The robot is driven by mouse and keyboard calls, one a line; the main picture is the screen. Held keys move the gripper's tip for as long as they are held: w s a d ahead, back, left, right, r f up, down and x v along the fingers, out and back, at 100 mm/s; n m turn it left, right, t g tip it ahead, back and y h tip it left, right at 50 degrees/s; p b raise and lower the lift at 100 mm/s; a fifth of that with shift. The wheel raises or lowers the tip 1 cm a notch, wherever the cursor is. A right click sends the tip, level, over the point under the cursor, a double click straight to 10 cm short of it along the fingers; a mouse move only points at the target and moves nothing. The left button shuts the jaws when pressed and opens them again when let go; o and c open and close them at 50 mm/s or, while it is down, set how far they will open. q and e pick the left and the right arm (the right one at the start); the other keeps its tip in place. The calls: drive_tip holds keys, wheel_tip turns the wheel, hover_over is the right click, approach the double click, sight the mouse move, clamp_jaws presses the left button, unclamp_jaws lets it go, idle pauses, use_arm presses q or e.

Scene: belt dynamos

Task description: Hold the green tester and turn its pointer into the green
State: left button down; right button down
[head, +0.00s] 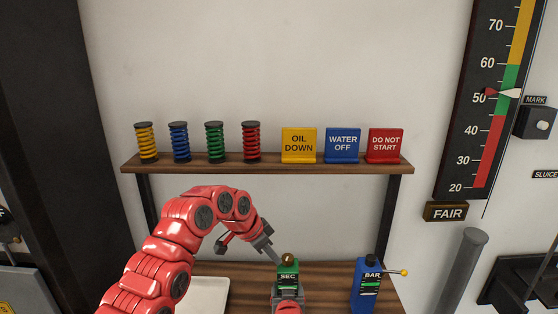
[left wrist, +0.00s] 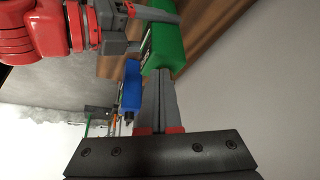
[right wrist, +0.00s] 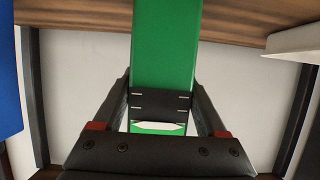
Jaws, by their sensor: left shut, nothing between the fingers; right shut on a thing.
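The green tester (head: 288,268), labelled SEC, stands upright above the wooden bench with a brass-coloured knob (head: 288,257) on top. My right gripper (head: 288,296) is shut on its body from the front; the right wrist view shows the green body (right wrist: 165,50) between the two fingers. A black band with a white shape (right wrist: 158,128) shows low on it there; I cannot read a pointer or its zone. My left gripper (head: 273,254) is shut and empty beside the tester's top left. In the left wrist view, its closed fingers (left wrist: 158,80) reach close to the green body (left wrist: 170,45); contact is unclear.
A white tray (head: 210,292) lies at the left. A shelf (head: 270,164) above holds several coloured coils and three signs. A large gauge (head: 490,100) hangs at the right.

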use_arm(q)
drive_tip(key=shift+f, duration=0.45)
drive_tip(key=shift+w+d, duration=0.2)
drive_tip(key=shift+d, duration=0.15)
idle(0.6)
drive_tip(key=shift+w+a, duration=0.1)
drive_tip(key=shift+w, duration=0.05)
drive_tip(key=shift+a, duration=0.1)
idle(0.8)
drive_tip(key=shift+a+r, duration=0.1)
drive_tip(key=shift+a, duration=0.2)
wheel_tip(320, 180, up, 6)
drive_tip(key=shift+f, duration=0.1)
idle(0.4)
